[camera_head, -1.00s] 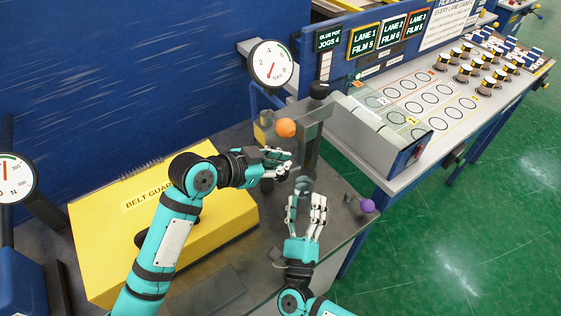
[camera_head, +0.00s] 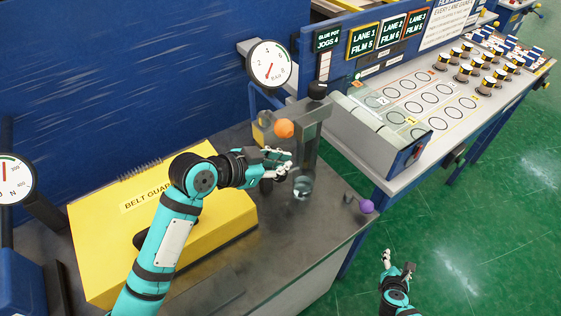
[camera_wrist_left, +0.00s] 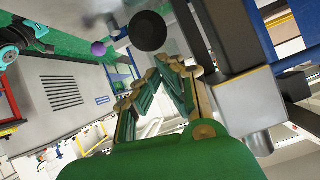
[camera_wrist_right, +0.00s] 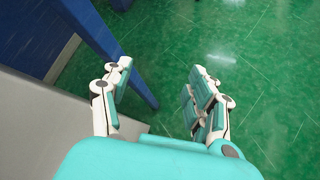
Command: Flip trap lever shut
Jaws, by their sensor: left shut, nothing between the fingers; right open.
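I cannot tell for certain which lever is the trap lever. A lever with an orange ball (camera_head: 284,128) and a black knob (camera_head: 318,90) stand by the grey upright post (camera_head: 308,138). A purple ball lever (camera_head: 366,206) sits at the bench's right edge; it also shows in the left wrist view (camera_wrist_left: 98,48). My left gripper (camera_head: 287,164) is shut and empty beside the post, below the orange ball. In the left wrist view a black round knob (camera_wrist_left: 148,31) lies just beyond its fingertips. My right gripper (camera_head: 398,268) is open and empty, off the bench's right side.
A clear cup-like part (camera_head: 303,187) is at the post's foot. A yellow belt guard (camera_head: 215,225) fills the bench's left side. A pressure gauge (camera_head: 269,64) stands behind. A lane table (camera_head: 400,183) is at the right. Green floor (camera_head: 470,250) is free around my right gripper.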

